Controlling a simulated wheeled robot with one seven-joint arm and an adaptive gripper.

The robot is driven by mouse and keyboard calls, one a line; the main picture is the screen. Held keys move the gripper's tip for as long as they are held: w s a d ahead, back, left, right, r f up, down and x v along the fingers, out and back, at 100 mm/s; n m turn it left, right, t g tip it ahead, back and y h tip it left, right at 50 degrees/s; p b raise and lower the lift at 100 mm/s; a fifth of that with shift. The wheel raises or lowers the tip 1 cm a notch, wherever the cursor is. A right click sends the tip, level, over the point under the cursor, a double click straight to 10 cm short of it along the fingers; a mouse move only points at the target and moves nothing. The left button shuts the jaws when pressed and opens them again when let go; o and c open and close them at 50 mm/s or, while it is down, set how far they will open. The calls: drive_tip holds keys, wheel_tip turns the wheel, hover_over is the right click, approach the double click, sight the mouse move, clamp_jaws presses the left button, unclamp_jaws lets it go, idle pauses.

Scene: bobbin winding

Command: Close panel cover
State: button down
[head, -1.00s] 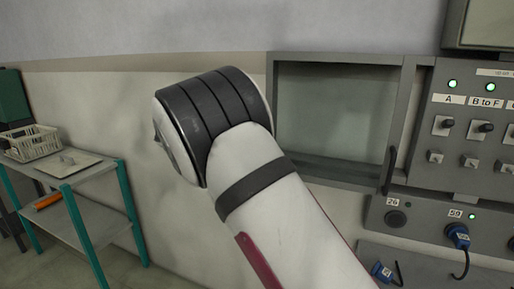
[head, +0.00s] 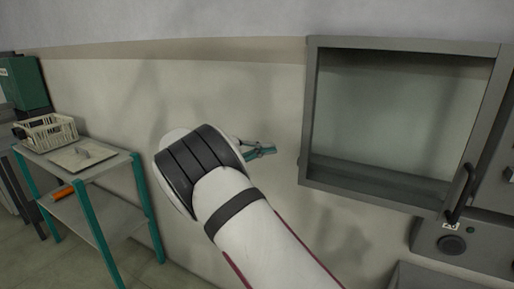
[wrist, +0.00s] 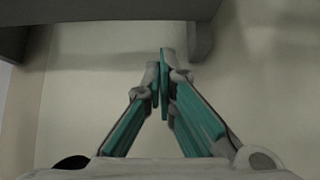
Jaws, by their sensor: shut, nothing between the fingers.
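The panel cover (head: 402,44) is a grey frame around a clear pane, at the right of the head view. A dark handle (head: 461,190) is on its lower right side. The cover appears swung out to the left, beside the control panel; its exact angle cannot be told. My gripper (head: 272,150) is left of the cover's left edge, in front of the wall and apart from the cover in the picture. In the wrist view my gripper (wrist: 163,70) has its teal fingers together with nothing between them. Grey edges at the top of that view may belong to the cover.
A grey box with a round knob (head: 452,244) sits below the cover, at right. A teal-legged shelf (head: 110,170) stands at the left, with a white basket (head: 46,132) and a tray on it. The wall between shelf and cover is bare.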

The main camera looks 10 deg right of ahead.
drive_tip(key=s+d+p, duration=0.1)
drive_tip(key=d+p, duration=0.1)
drive_tip(key=d, duration=0.5)
drive_tip(key=shift+s+d, duration=0.35)
